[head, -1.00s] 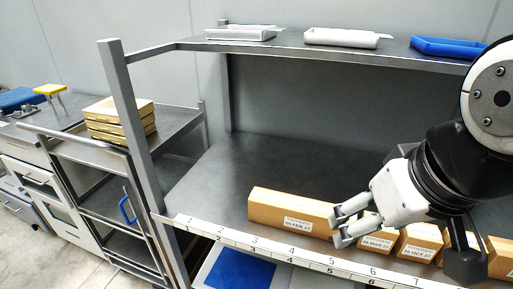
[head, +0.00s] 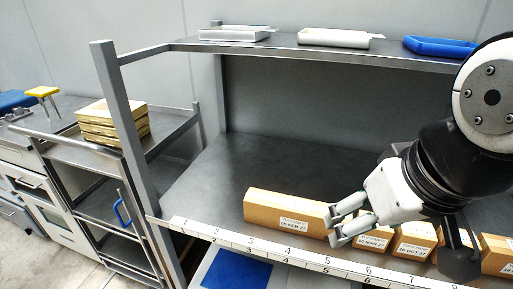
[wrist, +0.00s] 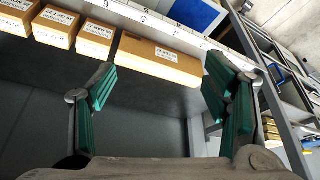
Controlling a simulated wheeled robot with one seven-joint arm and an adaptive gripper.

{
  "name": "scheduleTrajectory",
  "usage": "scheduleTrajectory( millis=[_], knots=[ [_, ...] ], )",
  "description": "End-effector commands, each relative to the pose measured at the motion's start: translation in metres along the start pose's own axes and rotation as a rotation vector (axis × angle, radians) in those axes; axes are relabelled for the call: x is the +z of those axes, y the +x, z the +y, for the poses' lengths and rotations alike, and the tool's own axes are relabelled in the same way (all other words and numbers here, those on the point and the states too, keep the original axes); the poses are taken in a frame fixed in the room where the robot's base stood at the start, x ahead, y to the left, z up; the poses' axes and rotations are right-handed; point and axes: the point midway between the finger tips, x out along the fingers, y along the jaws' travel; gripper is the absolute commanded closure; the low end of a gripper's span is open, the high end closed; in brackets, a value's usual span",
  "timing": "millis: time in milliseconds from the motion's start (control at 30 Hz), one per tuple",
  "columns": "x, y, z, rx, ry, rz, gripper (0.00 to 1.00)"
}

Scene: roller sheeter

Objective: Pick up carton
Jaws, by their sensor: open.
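Several brown cartons with white date labels stand in a row along the front of the metal shelf. The longest carton (head: 288,212) is at the left end of the row, and it also shows in the wrist view (wrist: 160,61). A smaller carton (head: 372,238) stands beside it, partly behind my fingers; further right is another carton (head: 414,241). My gripper (head: 344,224) is open and empty, close to the right end of the long carton in the head view. In the wrist view my gripper (wrist: 158,80) has its green-padded fingers spread, with the long carton beyond and between them. I cannot tell whether a finger touches a carton.
A numbered strip (head: 265,255) runs along the shelf's front edge. A metal post (head: 128,140) stands at its left. The upper shelf (head: 300,52) holds trays, including a blue tray (head: 436,47). The shelf surface behind the cartons is clear. A cart holds stacked yellow boxes (head: 113,121).

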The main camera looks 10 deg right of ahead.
Motion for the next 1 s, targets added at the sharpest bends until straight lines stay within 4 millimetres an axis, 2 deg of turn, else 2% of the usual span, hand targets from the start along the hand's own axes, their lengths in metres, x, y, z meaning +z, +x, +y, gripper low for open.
scheduleTrajectory(
  millis=[167,267,367,567,800,1000],
  knots=[
    [-0.004,0.003,-0.001,-0.007,0.04,-0.01,0.27],
    [-0.016,0.011,-0.003,-0.026,0.157,-0.041,0.27],
    [-0.036,0.025,-0.005,-0.052,0.356,-0.09,0.27],
    [-0.081,0.065,-0.005,-0.086,0.831,-0.207,0.27],
    [-0.129,0.131,0.007,-0.072,1.41,-0.356,0.27],
    [-0.156,0.187,0.022,-0.027,1.825,-0.461,0.27]
  ],
)
